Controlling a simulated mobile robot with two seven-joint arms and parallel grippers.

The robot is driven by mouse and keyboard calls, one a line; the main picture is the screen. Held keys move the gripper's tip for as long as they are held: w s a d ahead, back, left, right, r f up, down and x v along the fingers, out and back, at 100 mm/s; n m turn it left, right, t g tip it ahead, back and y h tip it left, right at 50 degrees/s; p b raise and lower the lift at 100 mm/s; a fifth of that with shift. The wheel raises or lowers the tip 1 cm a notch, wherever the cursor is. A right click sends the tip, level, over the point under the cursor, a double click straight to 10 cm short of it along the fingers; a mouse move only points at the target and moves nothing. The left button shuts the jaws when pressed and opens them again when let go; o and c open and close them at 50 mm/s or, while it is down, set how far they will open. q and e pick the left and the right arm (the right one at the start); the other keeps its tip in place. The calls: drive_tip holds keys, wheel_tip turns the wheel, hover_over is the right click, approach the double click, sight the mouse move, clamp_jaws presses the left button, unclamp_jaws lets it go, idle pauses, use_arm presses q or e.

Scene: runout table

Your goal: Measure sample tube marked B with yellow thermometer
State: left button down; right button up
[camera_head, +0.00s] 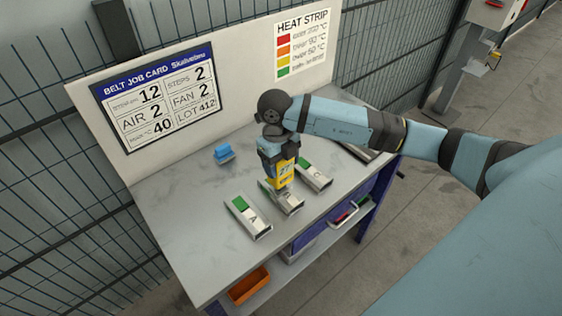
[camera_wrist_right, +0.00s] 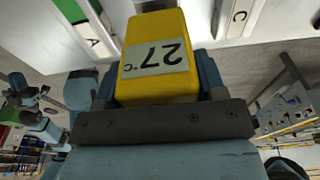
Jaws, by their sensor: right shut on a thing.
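My right gripper (camera_head: 279,162) is shut on the yellow thermometer (camera_head: 286,175) and points down with it over the middle sample (camera_head: 289,205). The thermometer also fills the middle of the right wrist view (camera_wrist_right: 158,75), and its label reads 27 °C. The middle sample is mostly hidden by the thermometer and gripper, so its letter cannot be read. I cannot tell whether the thermometer touches it. Sample A (camera_head: 255,226) lies to the left and sample C (camera_head: 314,176) to the right, each pale with a green patch. My left gripper is not in view.
The grey table (camera_head: 180,240) is clear at the left. A blue object (camera_head: 224,153) stands behind the samples. A back panel carries a job card (camera_head: 160,95) and a heat strip chart (camera_head: 301,42). An orange bin (camera_head: 250,285) sits on a shelf below.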

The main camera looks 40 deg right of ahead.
drive_tip(key=shift+r+p, duration=2)
drive_tip(key=shift+r, duration=1.5)
drive_tip(key=n, duration=0.3)
drive_tip(key=a+n, duration=0.1)
drive_tip(key=shift+r+n, duration=0.35)
drive_tip(key=shift+n, duration=0.05)
drive_tip(key=n, duration=0.3)
drive_tip(key=a+n+h, duration=0.1)
drive_tip(key=shift+s+r+n+t+p, duration=0.1)
drive_tip(key=shift+r+n+t+p, duration=0.2)
drive_tip(key=shift+p, duration=0.1)
drive_tip(key=s+a+r+n+t+p, duration=0.1)
drive_tip(key=a+n, duration=0.1)
drive_tip(key=n, duration=1)
drive_tip(key=a+r+n+t+y+p, duration=0.1)
drive_tip(key=a+r+n, duration=0.1)
drive_tip(key=n, duration=1.1)
drive_tip(key=shift+s+a+n, duration=0.3)
drive_tip(key=shift+s+a, duration=0.1)
drive_tip(key=shift+a, duration=0.1)
drive_tip(key=shift+a+r, duration=0.1)
